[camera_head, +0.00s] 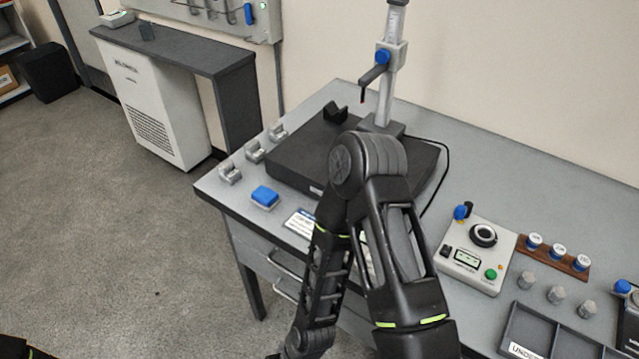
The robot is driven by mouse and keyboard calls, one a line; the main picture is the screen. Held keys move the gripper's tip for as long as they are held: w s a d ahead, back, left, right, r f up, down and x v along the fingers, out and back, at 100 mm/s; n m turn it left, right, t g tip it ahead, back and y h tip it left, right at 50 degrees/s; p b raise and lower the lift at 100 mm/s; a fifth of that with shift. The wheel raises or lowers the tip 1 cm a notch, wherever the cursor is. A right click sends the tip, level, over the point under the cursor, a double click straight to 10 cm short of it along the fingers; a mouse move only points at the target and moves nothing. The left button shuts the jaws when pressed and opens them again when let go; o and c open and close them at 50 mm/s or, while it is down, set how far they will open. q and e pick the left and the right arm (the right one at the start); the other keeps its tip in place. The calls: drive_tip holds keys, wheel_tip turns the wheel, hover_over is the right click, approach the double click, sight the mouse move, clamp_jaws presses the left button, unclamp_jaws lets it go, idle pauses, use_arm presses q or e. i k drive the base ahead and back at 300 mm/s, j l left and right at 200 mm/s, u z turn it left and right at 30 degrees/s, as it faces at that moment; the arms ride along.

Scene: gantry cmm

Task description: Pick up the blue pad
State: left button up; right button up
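The blue pad (265,194) sits on a thin pale base near the front left edge of the grey workbench (470,180). It is in plain view, with nothing on top of it. One of my black arms stands bent in the middle of the view, to the right of the pad and apart from it. Its lower end runs out of the bottom of the picture, so its gripper is hidden. A small dark piece of mine shows at the bottom left corner. Neither gripper shows.
A dark slab (300,150) with a measuring column (390,75) stands behind the pad. Several small grey blocks (254,151) line its left side. A control box (477,255) and a dark tray (530,330) are at the right. The floor at the left is clear.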

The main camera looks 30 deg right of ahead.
sight(265, 198)
drive_tip(key=z, duration=2.2)
drive_tip(key=k+j, duration=0.2)
drive_tip(key=j, duration=0.15)
drive_tip(key=k+j, duration=0.2)
drive_tip(key=j, duration=0.2)
